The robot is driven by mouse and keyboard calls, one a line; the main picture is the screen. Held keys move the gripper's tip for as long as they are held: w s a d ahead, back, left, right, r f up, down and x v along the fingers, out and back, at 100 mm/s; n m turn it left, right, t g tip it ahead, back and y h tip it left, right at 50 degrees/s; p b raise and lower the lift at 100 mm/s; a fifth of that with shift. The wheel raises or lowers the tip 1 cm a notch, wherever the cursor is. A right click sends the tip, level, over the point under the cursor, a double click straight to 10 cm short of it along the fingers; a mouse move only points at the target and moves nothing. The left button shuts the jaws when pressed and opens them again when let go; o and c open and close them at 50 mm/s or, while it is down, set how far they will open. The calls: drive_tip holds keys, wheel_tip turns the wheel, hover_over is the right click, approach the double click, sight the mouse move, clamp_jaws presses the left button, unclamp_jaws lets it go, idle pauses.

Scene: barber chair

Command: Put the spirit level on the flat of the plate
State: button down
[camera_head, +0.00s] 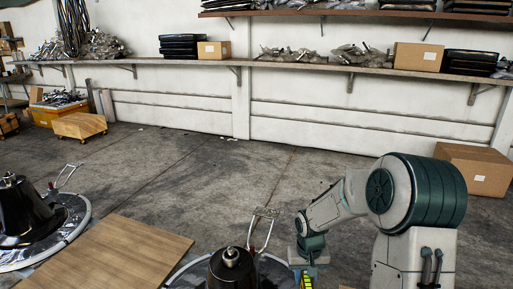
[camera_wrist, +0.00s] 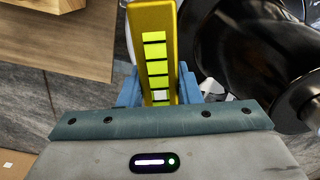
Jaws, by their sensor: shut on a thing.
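My gripper (camera_wrist: 160,90) is shut on the spirit level (camera_wrist: 153,35), a yellow bar with bright yellow-green blocks along it, with one blue finger on each side. In the head view a small part of the level (camera_head: 307,281) shows below my gripper (camera_head: 306,265) at the bottom edge. Left of it stands a black chair base (camera_head: 231,268) with a metal stub on top, and the pale rim of a round plate (camera_head: 180,268) shows around it. The frame's bottom edge cuts off most of this plate. In the wrist view the glossy black column (camera_wrist: 225,45) stands close right of the level.
A wooden board (camera_head: 125,255) lies left of the near base. A second black base (camera_head: 18,205) on a round shiny plate (camera_head: 78,222) stands far left. A metal footrest frame (camera_head: 263,228) stands up behind the near base. The concrete floor behind is mostly clear.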

sight(306, 276)
drive_tip(key=r+p, duration=0.2)
drive_tip(key=p, duration=0.1)
drive_tip(key=s+r+p, duration=0.1)
drive_tip(key=r+p, duration=0.1)
drive_tip(key=p, duration=0.1)
drive_tip(key=shift+r, duration=0.35)
drive_tip(key=p, duration=0.2)
drive_tip(key=r+p, duration=0.1)
drive_tip(key=shift+s+a+r+p, duration=0.15)
drive_tip(key=shift+s+r+p, duration=0.1)
drive_tip(key=shift+p, duration=0.15)
drive_tip(key=shift+r+p, duration=0.1)
drive_tip(key=shift+p, duration=0.25)
drive_tip(key=shift+s, duration=0.1)
